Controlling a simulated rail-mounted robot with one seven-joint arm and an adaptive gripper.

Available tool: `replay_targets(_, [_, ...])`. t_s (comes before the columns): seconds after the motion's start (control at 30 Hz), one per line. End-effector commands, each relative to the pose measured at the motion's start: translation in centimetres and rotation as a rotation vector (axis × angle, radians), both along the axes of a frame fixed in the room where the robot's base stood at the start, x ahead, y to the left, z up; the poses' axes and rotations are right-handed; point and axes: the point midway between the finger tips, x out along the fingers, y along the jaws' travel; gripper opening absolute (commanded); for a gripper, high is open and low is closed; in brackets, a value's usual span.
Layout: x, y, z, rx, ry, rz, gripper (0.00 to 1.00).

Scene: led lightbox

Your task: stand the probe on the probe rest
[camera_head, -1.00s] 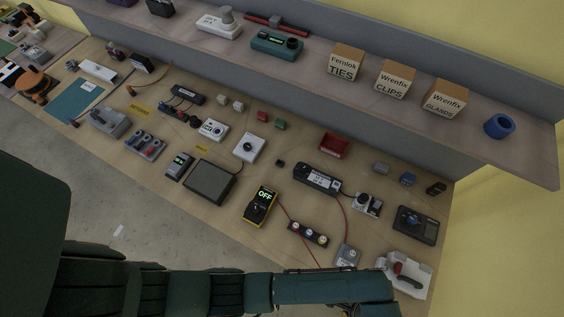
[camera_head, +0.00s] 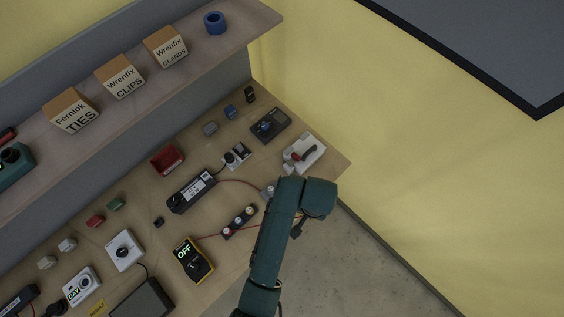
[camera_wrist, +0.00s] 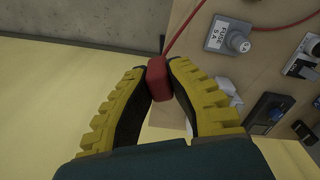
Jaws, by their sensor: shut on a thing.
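In the wrist view my gripper (camera_wrist: 158,84) is shut on a red block-shaped part, which I take to be the probe (camera_wrist: 158,70). A red lead runs up from it toward the top of the picture. The probe is off the bench, with pale floor and the bench edge behind it. In the head view the gripper and probe are hidden by my arm near the bench's right front edge. I cannot tell for sure which thing is the probe rest. A white holder with a red and dark handle (camera_head: 311,143) stands at the bench's right end.
A black-and-yellow meter (camera_head: 193,260) reads OFF, left of my arm. A strip with several round terminals (camera_head: 238,221) and a grey fuse block (camera_wrist: 228,38) lie nearby. A dark handheld device (camera_head: 270,125) lies behind. A shelf with boxes (camera_head: 124,77) overhangs the back; a yellow wall stands right.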

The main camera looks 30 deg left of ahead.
Motion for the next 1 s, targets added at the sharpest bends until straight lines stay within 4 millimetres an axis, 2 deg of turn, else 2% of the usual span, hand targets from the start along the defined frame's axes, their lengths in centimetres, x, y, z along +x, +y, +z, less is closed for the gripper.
replay_targets(0.1, [-0.1, 0.0, -0.3, 0.000, 0.001, 0.181, 0.00])
replay_targets(0.27, [-0.9, -0.1, -1.8, 0.001, 0.002, 0.458, 0.00])
replay_targets(0.37, [-0.7, 1.0, -2.9, 0.001, 0.000, 0.649, 0.00])
replay_targets(0.47, [-0.2, 3.6, -4.1, 0.001, 0.000, 0.876, 0.00])
replay_targets(0.67, [0.5, 11.0, -6.1, 0.000, -0.001, 1.326, 0.00])
replay_targets(0.77, [0.1, 15.7, -7.0, 0.000, -0.002, 1.547, 0.00])
replay_targets(0.87, [-0.9, 21.0, -7.8, 0.000, -0.002, 1.766, 0.00])
replay_targets(1.0, [-3.4, 28.2, -8.5, 0.000, -0.002, 2.027, 0.00])
